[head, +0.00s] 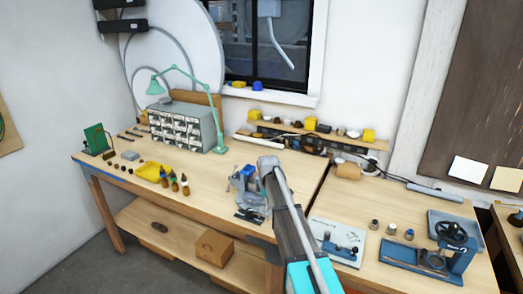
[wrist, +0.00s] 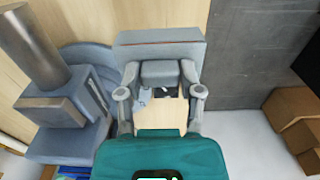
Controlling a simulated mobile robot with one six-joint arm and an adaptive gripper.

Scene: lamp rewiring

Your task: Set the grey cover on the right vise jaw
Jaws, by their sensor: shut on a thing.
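The grey cover (wrist: 160,52), a wide grey bar with a thin brownish strip across it, is at the top middle of the wrist view. My gripper (wrist: 162,74) is shut on a grey block that appears to be part of this cover. The blue-grey vise (wrist: 62,103) stands to the left in the wrist view, with a thick metal cylinder on it. The cover's left end appears close to the vise; I cannot tell whether they touch. In the head view the vise (head: 243,181) is near the bench's front edge, partly beside my arm, and the gripper and cover cannot be made out.
The wooden bench (head: 200,175) has a drawer cabinet (head: 186,127), a green lamp (head: 205,92) and a yellow tray (head: 150,172) left of the vise. A blue fixture (head: 455,250) stands on the right bench. Cardboard boxes (wrist: 295,115) sit low at the right.

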